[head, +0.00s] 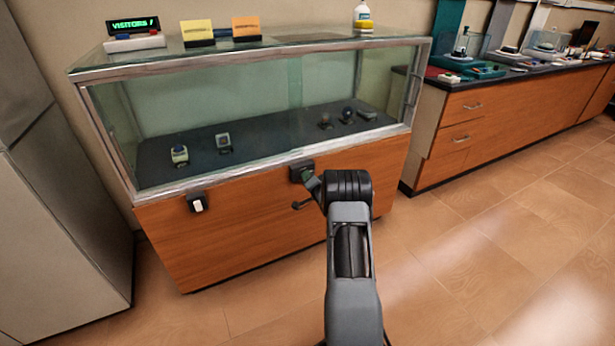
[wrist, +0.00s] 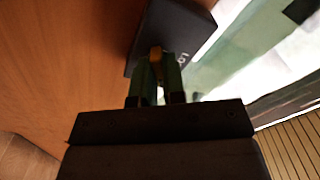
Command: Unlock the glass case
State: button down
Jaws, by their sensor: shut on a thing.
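The glass case (head: 230,95) has a glass upper part on a wooden base. A dark lock box (head: 301,170) sits on its front, just below the glass; it also shows in the wrist view (wrist: 192,28). My gripper (head: 314,183) is right at this box. In the wrist view its green fingers (wrist: 157,78) are shut on a small brass-coloured piece (wrist: 155,52) against the box face. I cannot tell whether this is a key or part of the lock. A second dark box with a white piece (head: 198,204) is on the case front at left.
A dark handle (head: 301,205) sticks out below the lock box. A sign (head: 135,33), yellow and orange blocks and a bottle (head: 363,18) stand on the case top. A wooden counter (head: 500,105) is at right, a grey cabinet (head: 60,170) at left. Floor at right is clear.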

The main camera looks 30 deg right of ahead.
jog(key=m+p, duration=0.1)
jog(key=m, duration=0.6)
jog(key=shift+f+p, duration=0.1)
jog(key=shift+p, duration=0.25)
dwell(0.5)
jog(key=c, duration=1.2)
grip_release()
jog(key=s+a+p, duration=0.1)
jog(key=s+p, duration=0.2)
jog(key=s, duration=1)
jog(key=shift+s+a, duration=0.35)
jog(key=shift+a, duration=0.05)
